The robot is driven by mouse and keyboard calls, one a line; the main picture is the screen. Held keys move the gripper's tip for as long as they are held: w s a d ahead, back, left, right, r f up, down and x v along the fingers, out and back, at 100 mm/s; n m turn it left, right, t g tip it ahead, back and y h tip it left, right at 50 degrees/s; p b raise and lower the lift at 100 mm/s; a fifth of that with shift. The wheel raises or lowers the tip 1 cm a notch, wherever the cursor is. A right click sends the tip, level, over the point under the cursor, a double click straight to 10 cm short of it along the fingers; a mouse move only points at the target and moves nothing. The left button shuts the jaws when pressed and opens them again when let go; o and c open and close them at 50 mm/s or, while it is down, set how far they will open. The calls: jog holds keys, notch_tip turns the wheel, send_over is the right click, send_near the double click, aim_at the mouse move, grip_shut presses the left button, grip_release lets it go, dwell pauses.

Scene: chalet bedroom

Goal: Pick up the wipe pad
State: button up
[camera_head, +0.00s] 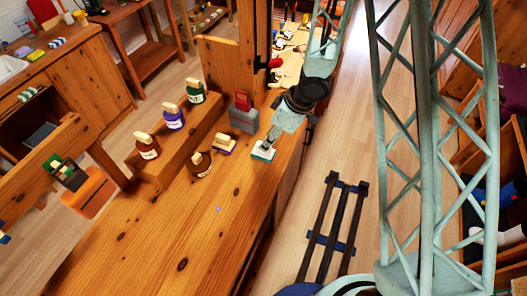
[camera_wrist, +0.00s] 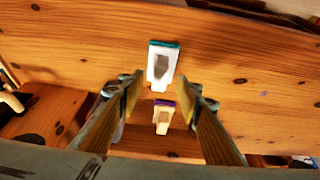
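A small pad with a white top and a teal edge (camera_head: 263,152) lies on the wooden bench top near its right edge; it also shows in the wrist view (camera_wrist: 163,62). A purple-edged pad with a pale wooden grip (camera_head: 223,145) lies to its left, and in the wrist view (camera_wrist: 163,116) it shows below the teal one. I cannot tell for certain which is the wipe pad. My gripper (camera_wrist: 159,88) is open, its two fingers apart with nothing held. In the head view it is over the teal-edged pad, partly hiding it. Contact cannot be told.
Brown (camera_head: 147,147), purple (camera_head: 174,117) and green (camera_head: 195,91) bottles stand on a raised wooden step (camera_head: 180,150). Another brown bottle (camera_head: 199,165) and a grey block with a red top (camera_head: 243,113) stand nearby. The near bench top (camera_head: 165,235) is mostly clear.

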jog(key=shift+b+x, duration=1)
jog(key=shift+x, duration=1.55)
jog(key=c, duration=1)
